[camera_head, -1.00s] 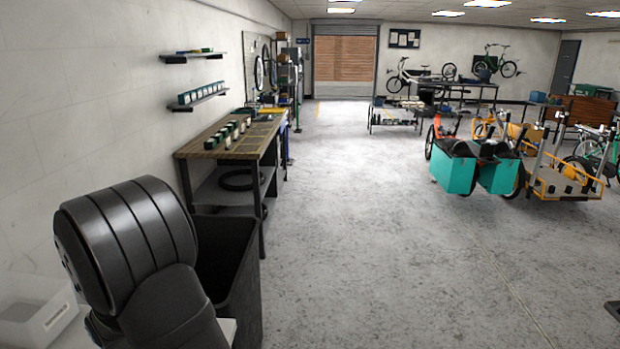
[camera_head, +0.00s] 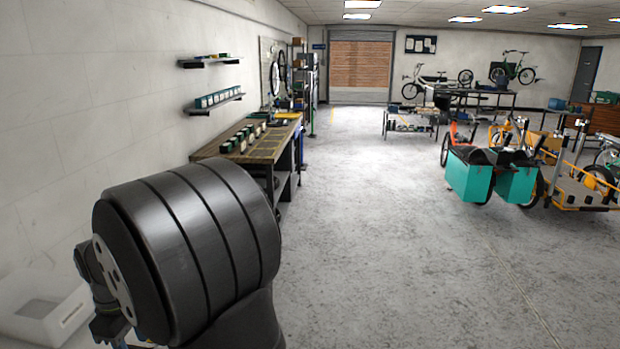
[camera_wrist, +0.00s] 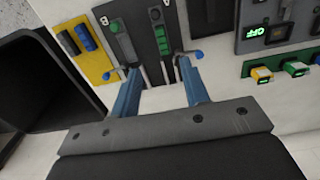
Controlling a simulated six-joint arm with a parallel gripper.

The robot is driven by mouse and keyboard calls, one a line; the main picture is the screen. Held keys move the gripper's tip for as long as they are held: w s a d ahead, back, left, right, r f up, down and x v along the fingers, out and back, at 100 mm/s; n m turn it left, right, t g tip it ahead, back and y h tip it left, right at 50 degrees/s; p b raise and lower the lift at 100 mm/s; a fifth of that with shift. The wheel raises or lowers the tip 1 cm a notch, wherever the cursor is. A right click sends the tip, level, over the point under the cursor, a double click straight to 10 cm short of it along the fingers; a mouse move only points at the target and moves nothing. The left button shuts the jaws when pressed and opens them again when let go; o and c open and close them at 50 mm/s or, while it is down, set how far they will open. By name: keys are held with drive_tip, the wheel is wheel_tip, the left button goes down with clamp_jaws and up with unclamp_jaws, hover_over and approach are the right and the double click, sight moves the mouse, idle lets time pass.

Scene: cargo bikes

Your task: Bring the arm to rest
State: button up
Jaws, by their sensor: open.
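My arm fills the lower left of the head view, with a large black ribbed joint at its front. My gripper shows in the wrist view (camera_wrist: 158,72) as two blue fingers spread apart, with nothing seen held between them. Its tips are over a pale panel (camera_wrist: 225,75) with dark switch modules (camera_wrist: 138,38); I cannot tell whether they touch it. In the head view only a small part of the gripper end shows at the lower left, mostly hidden by the arm.
The wrist view shows a black open bin (camera_wrist: 45,85) at left, a yellow module (camera_wrist: 85,48) and a green OFF display (camera_wrist: 278,34). In the head view a white box (camera_head: 45,315) stands at lower left, a workbench (camera_head: 255,145) along the wall, and teal cargo bikes (camera_head: 470,178) right. The middle floor is clear.

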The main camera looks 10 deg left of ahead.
wheel_tip(320, 180, down, 14)
drive_tip(key=shift+f, duration=0.3)
wheel_tip(320, 180, up, 5)
drive_tip(key=shift+r, duration=0.15)
drive_tip(key=w+d+r, duration=0.1)
drive_tip(key=w+d, duration=0.1)
drive_tip(key=w, duration=0.6)
drive_tip(key=w+d+r, duration=0.1)
drive_tip(key=w+d, duration=0.1)
drive_tip(key=w, duration=0.7)
drive_tip(key=shift+w+d+r, duration=0.25)
drive_tip(key=shift+d+r, duration=0.05)
drive_tip(key=shift+r, duration=0.1)
